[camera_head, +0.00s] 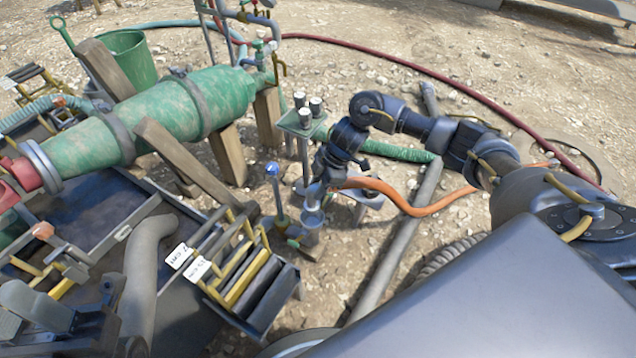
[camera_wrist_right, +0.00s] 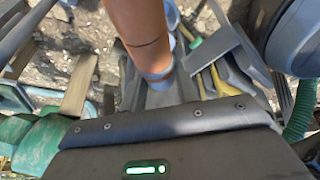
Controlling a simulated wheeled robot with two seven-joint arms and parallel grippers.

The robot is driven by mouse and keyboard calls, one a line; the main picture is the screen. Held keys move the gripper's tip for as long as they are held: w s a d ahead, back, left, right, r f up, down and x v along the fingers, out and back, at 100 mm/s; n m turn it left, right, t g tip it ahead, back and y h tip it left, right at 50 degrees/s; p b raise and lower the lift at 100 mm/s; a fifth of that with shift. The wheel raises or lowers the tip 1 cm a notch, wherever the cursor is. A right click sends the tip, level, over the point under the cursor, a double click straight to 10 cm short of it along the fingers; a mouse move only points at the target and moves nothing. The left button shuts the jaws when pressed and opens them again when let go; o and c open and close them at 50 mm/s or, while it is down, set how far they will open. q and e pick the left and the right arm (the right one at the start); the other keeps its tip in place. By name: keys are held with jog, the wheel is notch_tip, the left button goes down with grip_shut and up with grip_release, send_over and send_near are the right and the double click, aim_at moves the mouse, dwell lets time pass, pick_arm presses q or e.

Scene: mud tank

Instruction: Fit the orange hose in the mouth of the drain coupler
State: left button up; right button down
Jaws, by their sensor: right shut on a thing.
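My right gripper (camera_head: 328,183) is shut on the orange hose (camera_head: 405,204) near its end. The hose runs from the gripper to the right in a curve over the gravel. Its pale grey end (camera_head: 314,192) points down. The drain coupler (camera_head: 312,219), a small blue-grey cup with its mouth up, stands right below that end. I cannot tell whether the end touches the mouth. In the right wrist view the orange hose (camera_wrist_right: 138,28) comes down from the top edge, and its lower end is partly hidden.
A blue-topped valve handle (camera_head: 272,172) stands just left of the coupler. A green stand (camera_head: 302,126) with grey knobs is behind the gripper. A rack of yellow and black bars (camera_head: 250,285) lies in front at left. A large green cylinder (camera_head: 165,115) is at left.

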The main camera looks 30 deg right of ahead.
aim_at(318, 203)
jog(key=shift+f, duration=0.15)
jog(key=shift+f+b, duration=0.8)
jog(key=shift+f, duration=0.65)
jog(key=shift+f+b, duration=0.6)
jog(key=shift+f, duration=1.55)
dwell(0.5)
jog(key=c, duration=1)
grip_release()
jog(key=shift+o, duration=0.2)
